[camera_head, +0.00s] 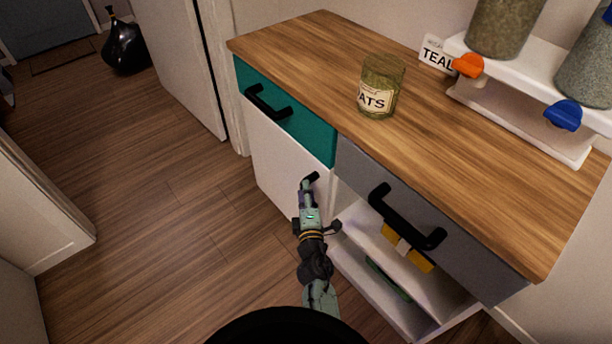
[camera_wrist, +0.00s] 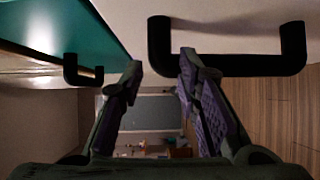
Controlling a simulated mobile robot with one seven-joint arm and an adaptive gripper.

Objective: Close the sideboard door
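The sideboard (camera_head: 470,130) has a white door (camera_head: 285,160) at its lower left, below a teal drawer. The door looks close to flush with the front; I cannot tell whether a small gap remains. Its black handle (camera_head: 311,179) is near the door's upper right, partly hidden by my gripper (camera_head: 306,192). In the wrist view, my gripper (camera_wrist: 160,75) is open, with nothing between its fingers. The door handle (camera_wrist: 228,64) is beside the right finger, outside the fingers; whether they touch is unclear.
The teal drawer (camera_head: 300,122) and grey drawer (camera_head: 365,172) look shut. The open shelf (camera_head: 400,290) at lower right holds a few items. A glass jar (camera_head: 382,88) and a white dispenser stand (camera_head: 520,125) are on top.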

